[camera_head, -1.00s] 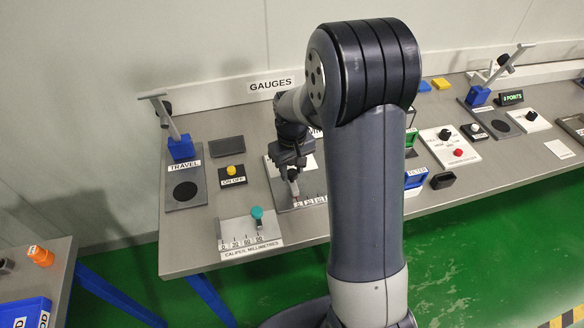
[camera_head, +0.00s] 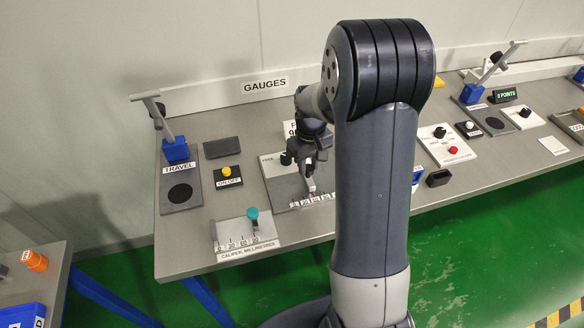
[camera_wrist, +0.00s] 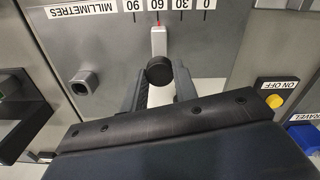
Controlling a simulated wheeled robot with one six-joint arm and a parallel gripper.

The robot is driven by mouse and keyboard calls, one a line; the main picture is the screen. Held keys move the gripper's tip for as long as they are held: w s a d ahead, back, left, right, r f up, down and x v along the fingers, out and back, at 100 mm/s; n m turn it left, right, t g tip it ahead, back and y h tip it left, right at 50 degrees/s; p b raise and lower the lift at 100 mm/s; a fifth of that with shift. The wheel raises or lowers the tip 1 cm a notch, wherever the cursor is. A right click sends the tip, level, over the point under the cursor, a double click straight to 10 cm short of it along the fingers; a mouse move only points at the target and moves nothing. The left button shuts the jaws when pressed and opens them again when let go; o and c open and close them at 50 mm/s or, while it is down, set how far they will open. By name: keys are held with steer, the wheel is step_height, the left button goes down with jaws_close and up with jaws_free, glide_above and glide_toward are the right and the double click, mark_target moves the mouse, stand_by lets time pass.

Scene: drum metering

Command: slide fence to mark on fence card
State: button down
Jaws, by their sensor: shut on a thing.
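The fence is a pale grey bar (camera_wrist: 158,42) with a red line at its tip and a round black knob (camera_wrist: 159,71). It lies on a grey board (camera_head: 283,190) with a millimetre scale (camera_wrist: 170,10) along its edge. In the wrist view the red line points at about the 60 label. My gripper (camera_wrist: 160,85) is shut on the black knob, one finger on each side. In the head view my gripper (camera_head: 309,172) is low over the board. Behind it a white card (camera_head: 291,128) shows only an F and a 9; my arm hides the rest.
A caliper plate with a teal knob (camera_head: 252,213) lies front left of the board. An ON/OFF button box (camera_head: 228,177) and a TRAVEL stand (camera_head: 181,192) are to the left. A dark cup (camera_head: 438,178) stands to the right.

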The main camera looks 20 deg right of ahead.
steer(key=shift+d, duration=1.55)
steer(key=c, duration=1.1)
jaws_free()
steer(key=shift+r, duration=0.1)
step_height(320, 180, up, 11)
steer(key=b, duration=0.1)
steer(key=shift+f, duration=0.2)
